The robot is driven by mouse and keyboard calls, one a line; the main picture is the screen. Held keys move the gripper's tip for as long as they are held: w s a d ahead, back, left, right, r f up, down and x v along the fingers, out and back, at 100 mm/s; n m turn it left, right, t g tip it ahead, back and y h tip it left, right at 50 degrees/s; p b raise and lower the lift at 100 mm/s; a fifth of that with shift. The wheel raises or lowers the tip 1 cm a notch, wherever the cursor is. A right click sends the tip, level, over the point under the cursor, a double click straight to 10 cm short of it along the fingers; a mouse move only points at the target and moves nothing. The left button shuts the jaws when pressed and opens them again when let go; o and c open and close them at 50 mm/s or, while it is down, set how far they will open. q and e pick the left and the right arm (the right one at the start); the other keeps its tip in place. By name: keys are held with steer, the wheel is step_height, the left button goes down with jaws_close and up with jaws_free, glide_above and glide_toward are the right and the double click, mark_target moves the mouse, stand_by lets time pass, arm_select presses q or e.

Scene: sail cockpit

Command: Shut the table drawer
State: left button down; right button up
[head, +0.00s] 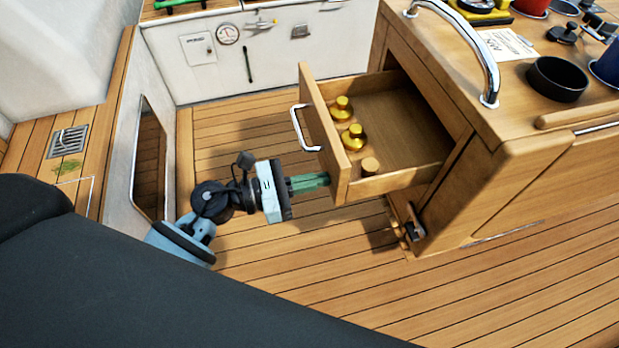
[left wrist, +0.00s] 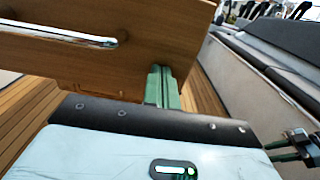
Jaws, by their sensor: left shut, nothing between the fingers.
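The wooden table drawer (head: 326,140) is pulled out of the left end of the table (head: 500,170), with its inside showing. A chrome handle (head: 303,130) is on its front; the handle also shows in the left wrist view (left wrist: 60,34). My left gripper (head: 326,180) is shut and empty, its green fingers at the near lower end of the drawer front. In the left wrist view the fingers (left wrist: 160,86) overlap the near end of the drawer front (left wrist: 130,60); I cannot tell whether they touch. What seems to be my right gripper (left wrist: 290,146) shows partly at the right edge.
Several brass pieces (head: 355,137) stand in the drawer. A chrome grab rail (head: 484,50), a black bowl (head: 556,79) and other items are on the table top. A dark cushion (head: 150,285) fills the lower left. Bare plank floor (head: 230,110) lies left of the drawer.

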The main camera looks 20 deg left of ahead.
arm_select(q)
steer(key=b+x, duration=0.3)
steer(key=x, duration=1.8)
steer(key=shift+w+d+f, duration=0.1)
steer(key=shift+w+d, duration=0.15)
steer(key=shift+d+r, duration=0.15)
steer(key=shift+r, duration=0.05)
steer(key=shift+w+r, duration=0.1)
